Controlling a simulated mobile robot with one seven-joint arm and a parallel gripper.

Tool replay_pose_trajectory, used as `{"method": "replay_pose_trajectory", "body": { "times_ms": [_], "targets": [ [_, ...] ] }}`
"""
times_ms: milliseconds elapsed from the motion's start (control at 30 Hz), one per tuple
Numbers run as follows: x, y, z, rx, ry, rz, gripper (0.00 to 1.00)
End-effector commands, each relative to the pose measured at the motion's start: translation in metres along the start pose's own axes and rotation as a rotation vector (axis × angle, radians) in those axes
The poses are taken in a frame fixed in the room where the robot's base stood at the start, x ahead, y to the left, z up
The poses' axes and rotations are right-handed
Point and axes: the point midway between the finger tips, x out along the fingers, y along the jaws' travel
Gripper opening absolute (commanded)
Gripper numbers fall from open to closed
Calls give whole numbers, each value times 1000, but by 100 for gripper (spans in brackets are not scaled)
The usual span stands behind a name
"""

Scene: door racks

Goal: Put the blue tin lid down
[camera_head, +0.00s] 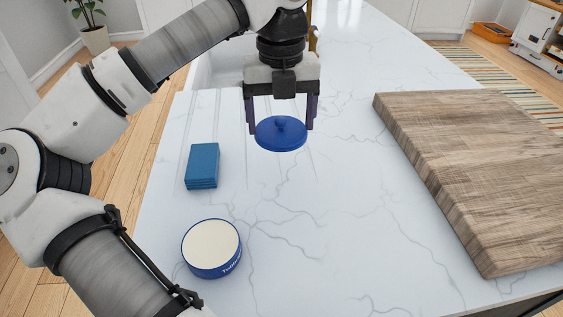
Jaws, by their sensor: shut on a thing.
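A round blue tin (212,249) with a cream-coloured top face and white lettering stands on the counter, nearer and to the left of the lid.
A stack of blue flat pieces (202,166) lies left of the lid. A thick wooden board (480,165) covers the right side of the counter (330,240). The counter's middle and front are clear. A sink edge (215,75) shows behind my arm.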

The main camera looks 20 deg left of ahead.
Motion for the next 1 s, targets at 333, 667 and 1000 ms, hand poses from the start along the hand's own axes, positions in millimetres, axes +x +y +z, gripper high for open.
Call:
{"method": "replay_pose_trajectory", "body": {
  "times_ms": [333, 667, 1000],
  "targets": [
    [64, 0, 0, 0, 1, 0, 59],
    [100, 0, 0, 0, 2, -1, 59],
    [110, 0, 0, -1, -1, 1, 59]
  ]
}}
